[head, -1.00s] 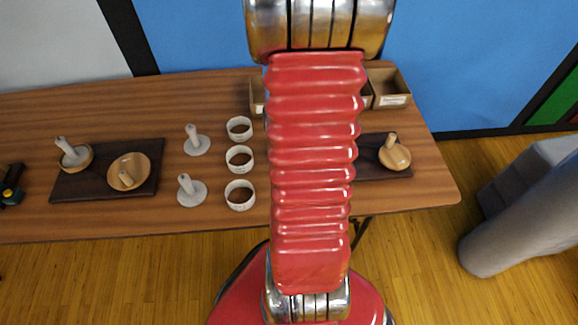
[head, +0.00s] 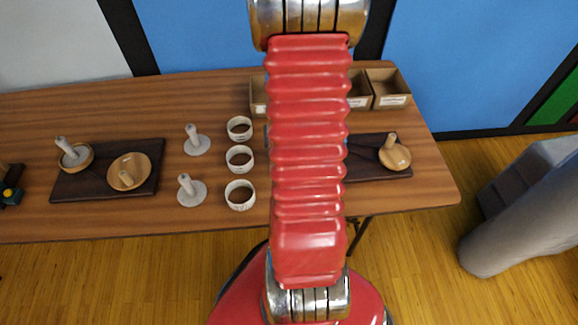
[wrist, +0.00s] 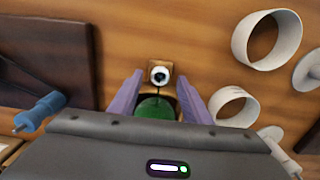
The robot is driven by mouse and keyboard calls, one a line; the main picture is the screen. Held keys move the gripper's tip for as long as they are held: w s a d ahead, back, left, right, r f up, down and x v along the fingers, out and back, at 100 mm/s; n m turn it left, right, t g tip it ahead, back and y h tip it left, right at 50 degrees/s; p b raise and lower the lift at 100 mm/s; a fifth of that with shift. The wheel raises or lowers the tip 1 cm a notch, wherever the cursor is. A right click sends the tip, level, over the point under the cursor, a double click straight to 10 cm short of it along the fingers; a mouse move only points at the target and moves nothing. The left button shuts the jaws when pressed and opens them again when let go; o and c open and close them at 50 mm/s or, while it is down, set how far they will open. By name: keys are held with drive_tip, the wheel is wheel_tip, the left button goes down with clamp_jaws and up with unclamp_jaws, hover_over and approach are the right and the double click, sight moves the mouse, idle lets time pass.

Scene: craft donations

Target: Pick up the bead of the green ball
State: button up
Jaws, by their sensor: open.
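In the wrist view, a white bead (wrist: 159,75) with a dark centre sits at the far side of a small light-wood piece (wrist: 169,85). A thin dark line runs from the bead toward a green ball (wrist: 157,110), which is partly hidden by my gripper's body. My gripper (wrist: 168,84) is open. Its two purple fingers stand on either side of the green ball and wood piece, with the bead near the level of their tips. Whether the fingers touch anything, I cannot tell. In the head view my red arm hides the bead and ball.
White rings (wrist: 233,105) lie to the right in the wrist view. A blue peg-like thing (wrist: 40,111) and a dark board (wrist: 45,50) lie to the left. In the head view, the wooden table (head: 105,105) holds dishes, stands, rings (head: 240,195) and open boxes (head: 388,88).

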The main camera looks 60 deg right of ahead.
drive_tip(key=shift+f, duration=0.3)
drive_tip(key=shift+c, duration=0.2)
clamp_jaws()
idle(0.5)
